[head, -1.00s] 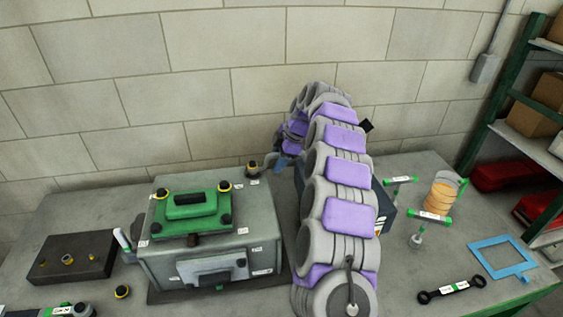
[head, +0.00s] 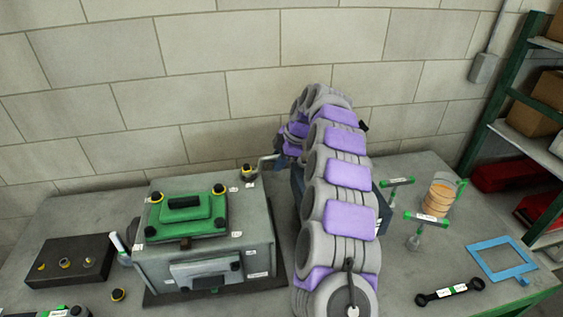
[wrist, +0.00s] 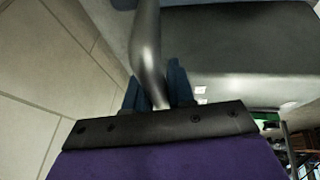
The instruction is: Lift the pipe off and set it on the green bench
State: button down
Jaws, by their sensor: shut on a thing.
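The pipe is a smooth grey bent tube. It runs between my gripper's blue fingers in the wrist view (wrist: 150,50), and a short bent length of it shows beside the engine block in the head view (head: 266,162). My gripper (wrist: 160,88) is shut on the pipe; in the head view it is mostly hidden behind my arm. The grey engine block (head: 255,250) has a green cover (head: 170,219) on top. Whether the pipe still touches the block cannot be told. The bench has a grey top (head: 420,268) and a green edge (head: 533,298).
A black fixture block (head: 45,273) stands at the left. Right of my arm are green-handled tools (head: 430,219), a stack of orange rings (head: 438,197), a blue frame (head: 483,265) and a black link (head: 450,292). A shelf (head: 490,115) stands at the far right.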

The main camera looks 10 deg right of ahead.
jog(key=shift+w+a+r, duration=0.15)
jog(key=shift+a+r, duration=0.1)
jog(key=shift+r, duration=0.2)
jog(key=shift+s+a+r+p, duration=0.15)
jog(key=shift+r+p, duration=0.1)
jog(key=shift+r, duration=0.5)
jog(key=shift+s+a+r+p, duration=0.1)
jog(key=shift+r+p, duration=0.15)
jog(key=shift+r, duration=0.45)
jog(key=s+d, duration=0.2)
jog(key=s, duration=0.2)
jog(key=s+d+r, duration=0.1)
jog(key=s+d, duration=0.2)
jog(key=s, duration=0.2)
jog(key=s+d+p, duration=0.1)
jog(key=s+d, duration=0.1)
jog(key=s, duration=0.2)
jog(key=shift+s+d+r, duration=0.15)
jog(key=shift+s+d, duration=0.2)
jog(key=shift+s, duration=0.05)
jog(key=shift+s+r+p, duration=0.1)
jog(key=shift+r+p, duration=0.5)
jog(key=shift+r, duration=1.9)
